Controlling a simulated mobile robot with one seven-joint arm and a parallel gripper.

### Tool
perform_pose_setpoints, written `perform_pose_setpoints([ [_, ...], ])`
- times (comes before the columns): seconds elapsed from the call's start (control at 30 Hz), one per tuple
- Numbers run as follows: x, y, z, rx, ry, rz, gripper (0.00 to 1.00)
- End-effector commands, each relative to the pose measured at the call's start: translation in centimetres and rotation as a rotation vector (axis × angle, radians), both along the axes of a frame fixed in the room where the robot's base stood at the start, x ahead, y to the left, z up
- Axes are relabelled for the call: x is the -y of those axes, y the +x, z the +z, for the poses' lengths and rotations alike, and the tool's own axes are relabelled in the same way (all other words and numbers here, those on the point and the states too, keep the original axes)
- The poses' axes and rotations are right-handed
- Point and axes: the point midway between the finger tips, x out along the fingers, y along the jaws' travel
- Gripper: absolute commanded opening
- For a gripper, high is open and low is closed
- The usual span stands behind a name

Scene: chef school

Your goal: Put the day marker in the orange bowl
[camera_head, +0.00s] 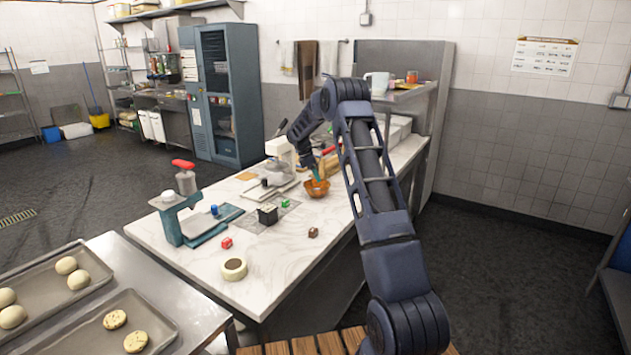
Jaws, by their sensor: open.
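The orange bowl (316,188) stands on the marble worktop, towards its back right. My gripper (316,171) points down at the bowl from above; its fingers are small in this view. It is open, and I cannot make out anything held between the fingers. Several small coloured blocks lie on the worktop: a red one (226,243), a green one (284,204), a brown one (313,232) and a blue one (214,210). I cannot tell which thing is the day marker. The inside of the bowl is mostly hidden.
A dark box (267,214) and a round cream item (233,269) stand on the worktop (272,262). A teal press (182,220) stands at its left. Trays of dough (50,297) lie on the front-left table. The worktop's front part is mostly clear.

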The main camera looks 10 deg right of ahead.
Motion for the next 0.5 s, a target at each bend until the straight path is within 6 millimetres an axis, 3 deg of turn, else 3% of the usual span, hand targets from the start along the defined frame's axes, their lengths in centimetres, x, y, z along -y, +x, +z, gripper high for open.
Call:
perform_pose_setpoints([
  [0.23,0.0,0.0,2.9,0.000,0.000,-0.001,0.48],
  [0.5,0.0,0.0,3.3,-0.001,0.000,-0.001,0.48],
])
